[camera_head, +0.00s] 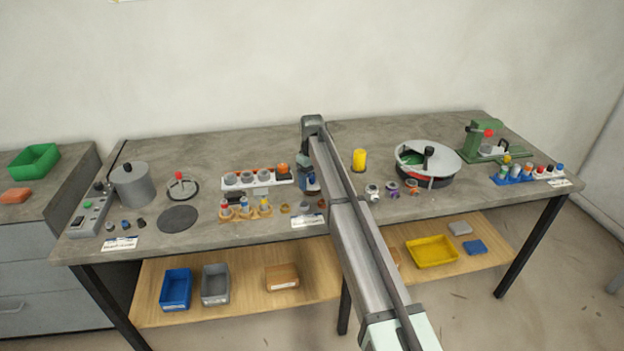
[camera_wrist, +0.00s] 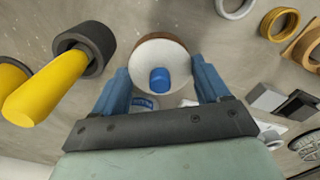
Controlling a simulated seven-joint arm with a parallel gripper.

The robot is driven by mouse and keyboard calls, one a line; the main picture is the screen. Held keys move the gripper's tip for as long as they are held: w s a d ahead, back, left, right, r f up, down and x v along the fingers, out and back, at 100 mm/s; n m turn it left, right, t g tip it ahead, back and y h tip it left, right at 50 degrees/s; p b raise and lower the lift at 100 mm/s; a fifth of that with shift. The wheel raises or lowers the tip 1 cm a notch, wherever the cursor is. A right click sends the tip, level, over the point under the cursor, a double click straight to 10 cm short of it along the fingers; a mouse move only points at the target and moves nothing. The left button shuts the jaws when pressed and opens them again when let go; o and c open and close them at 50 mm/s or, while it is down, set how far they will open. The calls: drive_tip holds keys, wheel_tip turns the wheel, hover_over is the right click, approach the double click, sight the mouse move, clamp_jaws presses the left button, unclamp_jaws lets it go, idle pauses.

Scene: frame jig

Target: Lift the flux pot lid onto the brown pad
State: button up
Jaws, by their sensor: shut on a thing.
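The flux pot lid appears to be the round white disc (camera_wrist: 150,58) with a blue knob (camera_wrist: 159,80) in the wrist view. My gripper (camera_wrist: 161,76) has its blue fingers on either side of it and is shut on it. A brown curved edge (camera_wrist: 160,37) shows just past the white disc; I cannot tell whether it belongs to the pad or the pot. In the head view my gripper (camera_head: 311,182) is low over the bench, left of the yellow cylinder, and my arm hides much around it. I cannot clearly make out the brown pad there.
A yellow cylinder (camera_head: 359,160) stands right of my gripper. A white rack (camera_head: 256,180) and wooden holders with small bottles (camera_head: 245,211) are to the left. A round carousel (camera_head: 427,162) stands farther right. The bench's back strip is clear.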

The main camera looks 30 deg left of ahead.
drive_tip(key=shift+f, duration=0.5)
idle(0.6)
drive_tip(key=o, duration=1)
drive_tip(key=shift+r, duration=0.15)
drive_tip(key=shift+r, duration=0.6)
drive_tip(key=shift+r, duration=0.1)
drive_tip(key=shift+r, duration=3.4)
